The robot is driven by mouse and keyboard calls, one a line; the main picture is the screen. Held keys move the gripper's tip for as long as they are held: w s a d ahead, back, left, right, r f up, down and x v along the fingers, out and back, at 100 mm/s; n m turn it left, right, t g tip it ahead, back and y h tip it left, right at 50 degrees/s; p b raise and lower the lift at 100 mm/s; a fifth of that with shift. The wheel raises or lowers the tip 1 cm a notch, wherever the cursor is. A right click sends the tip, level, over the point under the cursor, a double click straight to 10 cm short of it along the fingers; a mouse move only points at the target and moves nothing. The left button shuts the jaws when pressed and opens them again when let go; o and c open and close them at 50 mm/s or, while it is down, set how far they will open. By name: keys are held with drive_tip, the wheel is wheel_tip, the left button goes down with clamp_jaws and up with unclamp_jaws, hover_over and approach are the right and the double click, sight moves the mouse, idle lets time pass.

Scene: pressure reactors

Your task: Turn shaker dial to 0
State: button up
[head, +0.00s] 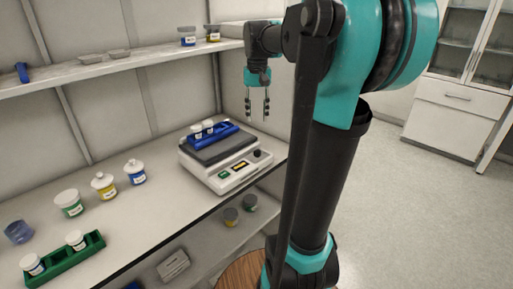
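The shaker (226,178) is a white box with a dark top plate, standing at the right end of the bench. A blue rack (213,137) with two small white-capped vials sits on its plate. Its front panel has a green button, a small display (239,168) and a dark round dial (257,154) at the right end. The dial's setting is too small to read. My gripper (257,114) hangs pointing down above and behind the dial in the picture, apart from the shaker. Its two fingers are spread with nothing between them.
Several capped jars (103,185) and a green rack (63,262) with vials stand on the bench to the left. An upper shelf (110,61) runs along the wall. Lower shelf items lie below the bench. Open floor (410,215) and a white cabinet (450,118) are to the right.

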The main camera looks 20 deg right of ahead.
sight(257, 151)
wheel_tip(257, 151, down, 14)
drive_tip(key=shift+f, duration=0.1)
idle(0.5)
clamp_jaws()
